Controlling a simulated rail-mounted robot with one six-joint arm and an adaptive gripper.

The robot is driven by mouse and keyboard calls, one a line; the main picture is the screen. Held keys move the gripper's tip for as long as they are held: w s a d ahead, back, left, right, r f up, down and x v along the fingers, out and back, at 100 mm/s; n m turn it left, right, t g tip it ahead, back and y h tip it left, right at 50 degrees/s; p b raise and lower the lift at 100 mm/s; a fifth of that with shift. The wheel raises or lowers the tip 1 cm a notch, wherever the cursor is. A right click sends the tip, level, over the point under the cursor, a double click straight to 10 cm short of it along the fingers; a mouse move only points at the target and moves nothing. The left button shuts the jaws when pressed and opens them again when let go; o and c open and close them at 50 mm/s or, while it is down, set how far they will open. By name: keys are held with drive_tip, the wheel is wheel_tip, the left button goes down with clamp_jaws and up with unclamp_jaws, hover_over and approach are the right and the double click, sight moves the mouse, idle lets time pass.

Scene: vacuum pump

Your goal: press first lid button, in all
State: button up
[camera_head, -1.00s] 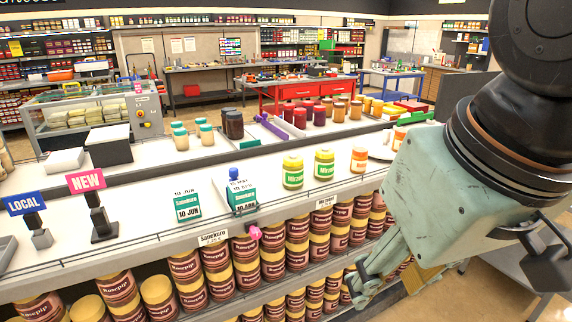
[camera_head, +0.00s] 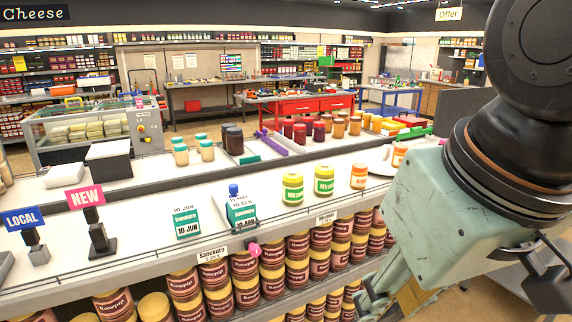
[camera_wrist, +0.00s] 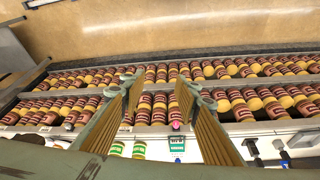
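No part clearly marked as a lid button can be made out. Yellow-green lidded jars (camera_head: 293,188) and an orange one (camera_head: 358,176) stand on the front counter. A teal date box (camera_head: 241,213) with a blue knob (camera_head: 233,190) on top stands left of them, at the counter's front edge. My gripper (camera_wrist: 160,84) is open and empty in the wrist view, its two fingers spread above the shelf jars. In the head view it is at the lower right, in front of the counter, partly cut off. It touches none of these things.
Rosepip jars (camera_head: 185,284) fill the shelves under the counter (camera_head: 140,225). LOCAL (camera_head: 22,218) and NEW (camera_head: 85,197) signs stand at left. A glass case (camera_head: 82,128) with a control panel (camera_head: 146,125) stands behind. Bare floor lies in front of the shelves.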

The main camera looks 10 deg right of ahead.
clamp_jaws()
idle(1.3)
